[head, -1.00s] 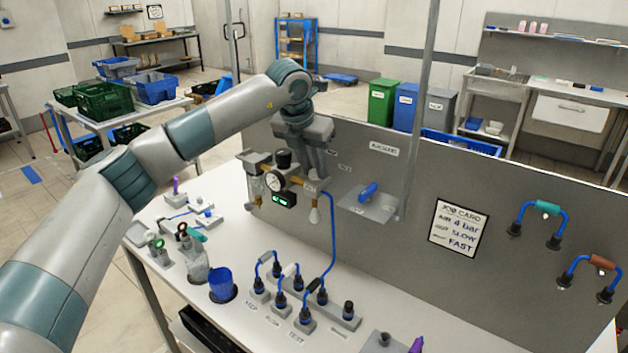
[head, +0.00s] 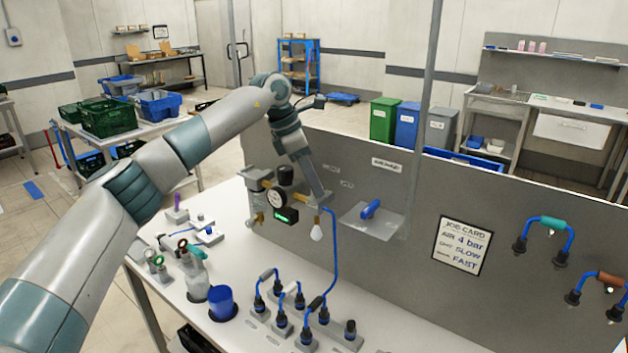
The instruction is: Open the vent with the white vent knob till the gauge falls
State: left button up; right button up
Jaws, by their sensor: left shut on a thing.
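My left gripper (head: 319,199) reaches down to the right end of the brass pipe, just right of the gauge. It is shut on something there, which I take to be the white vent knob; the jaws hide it. A white bulb-shaped part (head: 316,233) hangs just below the gripper. The round white gauge (head: 276,199) sits on the air unit at the grey panel. Its needle is too small to read. A small green-lit display (head: 287,215) is below it. My right gripper does not show.
A blue hose (head: 335,255) runs down to the plug blocks on the white bench. A blue cup (head: 221,302) stands at front left. A metal post (head: 421,130) rises right of the arm.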

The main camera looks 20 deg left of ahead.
pick_arm(q)
jog(key=shift+r+m, duration=0.15)
jog(key=shift+m, duration=0.25)
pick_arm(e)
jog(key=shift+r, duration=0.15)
pick_arm(q)
jog(key=o, duration=1.1)
jog(key=shift+c, duration=0.2)
jog(key=shift+a, duration=0.1)
jog(key=shift+a+r, duration=0.1)
jog(key=shift+r, duration=0.2)
jog(key=b+v, duration=0.3)
jog(key=v, duration=1.3)
jog(key=shift+a+r, duration=0.25)
jog(key=shift+a, duration=0.05)
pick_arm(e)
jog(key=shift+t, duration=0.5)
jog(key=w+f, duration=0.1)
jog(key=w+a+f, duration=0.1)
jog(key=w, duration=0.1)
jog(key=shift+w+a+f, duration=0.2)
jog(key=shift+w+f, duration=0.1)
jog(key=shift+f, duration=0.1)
